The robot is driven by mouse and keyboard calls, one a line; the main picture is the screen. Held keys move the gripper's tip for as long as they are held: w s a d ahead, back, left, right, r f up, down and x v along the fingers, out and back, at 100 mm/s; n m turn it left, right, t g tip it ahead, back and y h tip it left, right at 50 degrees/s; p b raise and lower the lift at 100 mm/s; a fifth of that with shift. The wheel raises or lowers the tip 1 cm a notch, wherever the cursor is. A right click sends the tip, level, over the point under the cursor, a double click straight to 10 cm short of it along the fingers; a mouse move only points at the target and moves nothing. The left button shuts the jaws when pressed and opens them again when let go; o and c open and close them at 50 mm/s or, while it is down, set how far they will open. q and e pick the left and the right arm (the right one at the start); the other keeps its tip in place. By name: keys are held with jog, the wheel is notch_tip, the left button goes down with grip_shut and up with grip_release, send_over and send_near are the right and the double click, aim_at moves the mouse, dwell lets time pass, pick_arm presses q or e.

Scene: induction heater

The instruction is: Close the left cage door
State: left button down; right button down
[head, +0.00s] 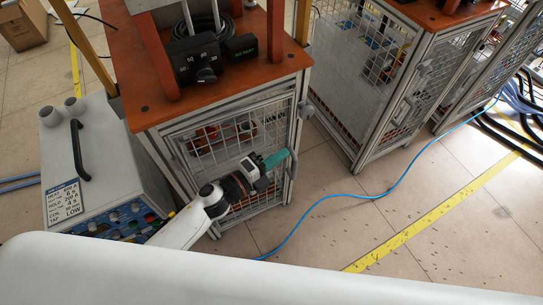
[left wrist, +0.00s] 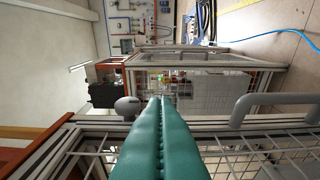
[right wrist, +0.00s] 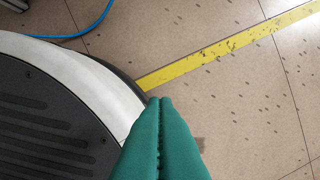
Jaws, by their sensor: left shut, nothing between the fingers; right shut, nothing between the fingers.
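The left cage door (head: 205,137) is a mesh panel in a grey frame on the front of the left cage, under a red-brown top. It looks near the cage front; I cannot tell whether a small gap is left. Its grey bar handle (head: 293,166) is at the door's right side and also shows in the left wrist view (left wrist: 282,99). My left gripper (head: 287,154) is shut and empty, its teal fingers in front of the door beside the handle. A grey round knob (head: 305,110) sits on the cage's right post. My right gripper (right wrist: 160,101) is shut and empty above the floor.
A grey welder-like box (head: 75,160) with a black handle stands left of the cage. Another mesh cage (head: 375,90) stands to the right. A blue cable (head: 345,197) and a yellow line (head: 430,223) cross the otherwise open floor.

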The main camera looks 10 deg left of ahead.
aim_at(280, 129)
pick_arm(q)
jog(key=w, duration=0.2)
jog(key=w+d, duration=0.1)
jog(key=w, duration=0.4)
jog(key=shift+d, duration=0.25)
jog(key=shift+w, duration=0.1)
pick_arm(e)
jog(key=shift+w+r, duration=0.45)
jog(key=shift+w, duration=0.1)
pick_arm(q)
jog(key=shift+w+a, duration=0.1)
jog(key=shift+w+a+n+t+y+b, duration=0.2)
jog(key=shift+w+a+n+t+y, duration=0.15)
jog(key=shift+w, duration=0.2)
jog(key=shift+w+a+n+t+y+b, duration=0.2)
jog(key=shift+w+a+n+t+y, duration=0.05)
jog(key=shift+w+y, duration=0.25)
jog(key=shift+r, duration=0.1)
pick_arm(e)
jog(key=shift+w+a+r, duration=0.1)
jog(key=shift+r, duration=0.3)
pick_arm(q)
jog(key=shift+a, duration=0.1)
